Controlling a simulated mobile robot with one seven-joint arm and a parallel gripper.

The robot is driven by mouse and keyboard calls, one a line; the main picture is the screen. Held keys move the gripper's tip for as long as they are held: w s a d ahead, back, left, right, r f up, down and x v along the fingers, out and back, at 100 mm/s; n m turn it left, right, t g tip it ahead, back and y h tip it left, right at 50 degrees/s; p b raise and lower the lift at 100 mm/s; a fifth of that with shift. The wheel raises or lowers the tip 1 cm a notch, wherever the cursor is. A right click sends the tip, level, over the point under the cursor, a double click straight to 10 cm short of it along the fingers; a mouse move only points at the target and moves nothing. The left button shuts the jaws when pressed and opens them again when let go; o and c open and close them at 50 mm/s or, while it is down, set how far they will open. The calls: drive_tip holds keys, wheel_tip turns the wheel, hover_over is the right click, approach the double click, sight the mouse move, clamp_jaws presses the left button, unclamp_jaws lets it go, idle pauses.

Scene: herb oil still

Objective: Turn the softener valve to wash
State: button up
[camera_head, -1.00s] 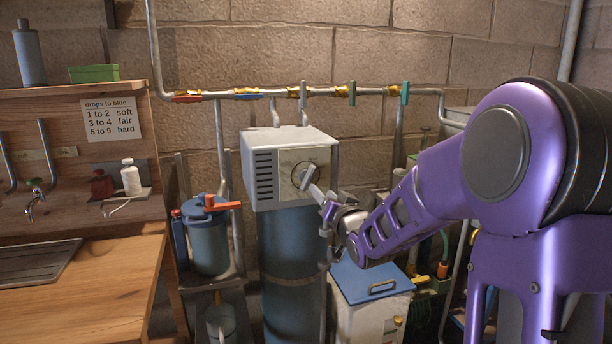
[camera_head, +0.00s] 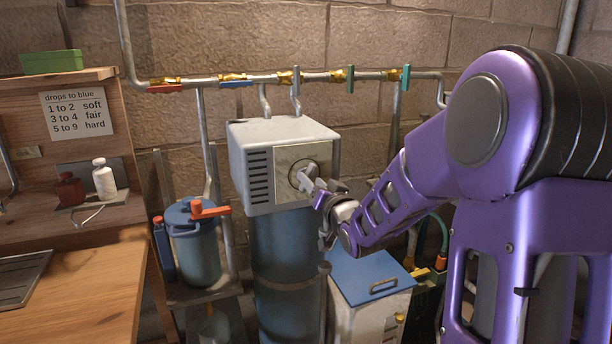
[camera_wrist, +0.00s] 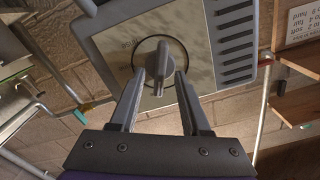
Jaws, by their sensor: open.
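The softener's control head (camera_head: 280,165) is a pale grey box with side vents, on top of a blue-grey tank (camera_head: 285,255). Its face plate (camera_head: 290,160) carries a round dial with a grey lever knob (camera_head: 304,176). In the wrist view the knob (camera_wrist: 160,70) stands between my two open fingers, near their tips. I cannot tell whether either finger touches it. My gripper (camera_wrist: 160,85) is in front of the dial, and in the head view my gripper (camera_head: 318,190) partly covers it.
Pipes with coloured valve handles (camera_head: 237,82) run along the block wall above the head. A blue filter canister (camera_head: 195,240) with a red handle stands to the left. A white bin with a blue lid (camera_head: 370,275) stands below my arm. A wooden bench (camera_head: 75,290) is at the left.

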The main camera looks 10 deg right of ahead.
drive_tip(key=shift+w+a, duration=0.1)
drive_tip(key=shift+w, duration=0.25)
drive_tip(key=shift+c, duration=0.2)
clamp_jaws()
